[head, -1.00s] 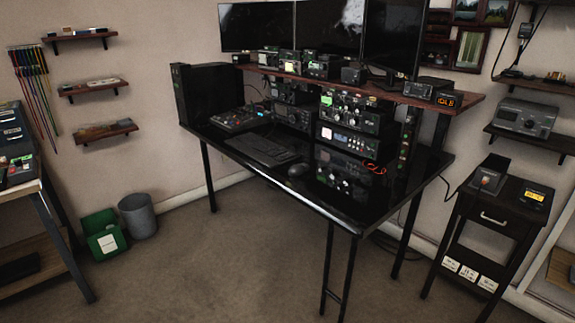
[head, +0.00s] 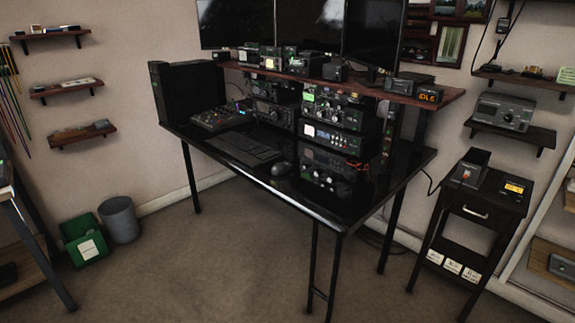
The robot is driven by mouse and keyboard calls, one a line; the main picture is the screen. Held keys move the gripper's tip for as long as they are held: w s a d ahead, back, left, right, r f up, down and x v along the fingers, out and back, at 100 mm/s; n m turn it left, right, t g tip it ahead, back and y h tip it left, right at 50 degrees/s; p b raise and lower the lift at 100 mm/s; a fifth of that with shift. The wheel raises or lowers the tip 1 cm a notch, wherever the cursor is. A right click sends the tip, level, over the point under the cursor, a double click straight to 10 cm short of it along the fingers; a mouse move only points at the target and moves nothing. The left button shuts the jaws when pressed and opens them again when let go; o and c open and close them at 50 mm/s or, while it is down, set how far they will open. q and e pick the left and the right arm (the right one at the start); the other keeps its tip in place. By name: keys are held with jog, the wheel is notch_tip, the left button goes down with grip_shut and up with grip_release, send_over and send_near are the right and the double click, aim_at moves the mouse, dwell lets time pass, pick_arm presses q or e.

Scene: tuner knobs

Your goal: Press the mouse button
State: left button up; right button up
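A dark computer mouse (head: 281,168) rests on the glossy black desk (head: 300,205), near its front edge and just right of the black keyboard (head: 243,149). The mouse is small in view, and its separate buttons cannot be made out. Neither of my grippers shows in the head view, and nothing of mine is near the mouse.
Radio units (head: 332,138) stand on the desk behind the mouse, below a raised wooden shelf (head: 345,86) with monitors above. A small dark side table (head: 478,215) stands at the right. Green (head: 84,240) and grey (head: 120,220) bins stand at the left. The carpet in front is clear.

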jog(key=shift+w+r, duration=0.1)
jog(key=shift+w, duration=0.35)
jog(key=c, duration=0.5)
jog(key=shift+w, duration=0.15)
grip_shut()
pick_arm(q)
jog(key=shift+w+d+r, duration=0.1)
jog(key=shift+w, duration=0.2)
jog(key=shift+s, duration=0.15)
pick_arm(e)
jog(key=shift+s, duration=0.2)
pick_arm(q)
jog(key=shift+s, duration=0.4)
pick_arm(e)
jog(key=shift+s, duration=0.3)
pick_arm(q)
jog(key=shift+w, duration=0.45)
